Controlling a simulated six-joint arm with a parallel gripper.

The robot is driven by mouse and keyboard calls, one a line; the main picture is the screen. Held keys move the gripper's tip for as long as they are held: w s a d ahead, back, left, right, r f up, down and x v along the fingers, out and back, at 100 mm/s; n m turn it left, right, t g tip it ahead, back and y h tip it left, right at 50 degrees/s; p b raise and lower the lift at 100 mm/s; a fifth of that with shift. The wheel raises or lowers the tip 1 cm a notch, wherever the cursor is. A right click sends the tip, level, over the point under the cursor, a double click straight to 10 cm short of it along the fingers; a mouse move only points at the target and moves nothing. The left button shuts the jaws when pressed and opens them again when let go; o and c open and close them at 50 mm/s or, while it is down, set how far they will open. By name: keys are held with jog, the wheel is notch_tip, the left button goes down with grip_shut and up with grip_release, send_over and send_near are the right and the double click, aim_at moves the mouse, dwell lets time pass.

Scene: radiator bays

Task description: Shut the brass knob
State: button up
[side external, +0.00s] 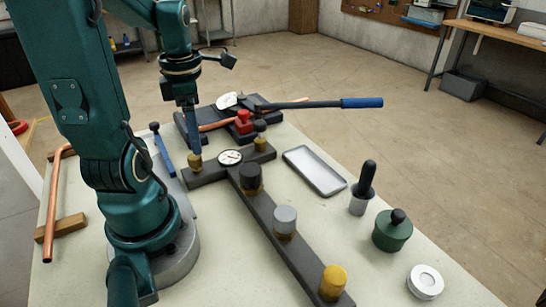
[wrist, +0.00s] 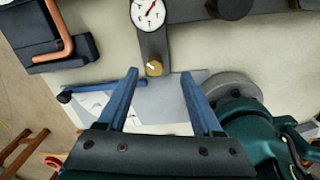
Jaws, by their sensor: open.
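A small brass knob (side external: 195,160) sits at the near left end of a dark bar, beside a white dial gauge (side external: 230,157). In the wrist view the brass knob (wrist: 154,68) has a pale pointer-like mark and lies ahead of my fingers, between their lines. My gripper (wrist: 160,75) is open and empty, with a blue finger on each side. In the side view my gripper (side external: 193,145) points down just above the knob. One finger hides the other there, and I cannot tell whether it touches.
Black (side external: 250,175), grey (side external: 285,220) and yellow (side external: 333,282) knobs line the long dark bar. A blue-handled tool (side external: 361,103) and red clamp (side external: 243,122) lie behind. A metal tray (side external: 315,171) and green pot (side external: 392,232) stand right.

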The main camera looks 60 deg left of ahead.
aim_at(195, 162)
jog(key=shift+s+a+f+n, duration=0.15)
jog(key=shift+s+a+n, duration=0.1)
jog(key=shift+a+n, duration=0.25)
jog(key=shift+s+a+f, duration=0.1)
jog(key=shift+s+f, duration=0.05)
jog(key=shift+f, duration=2.5)
grip_shut()
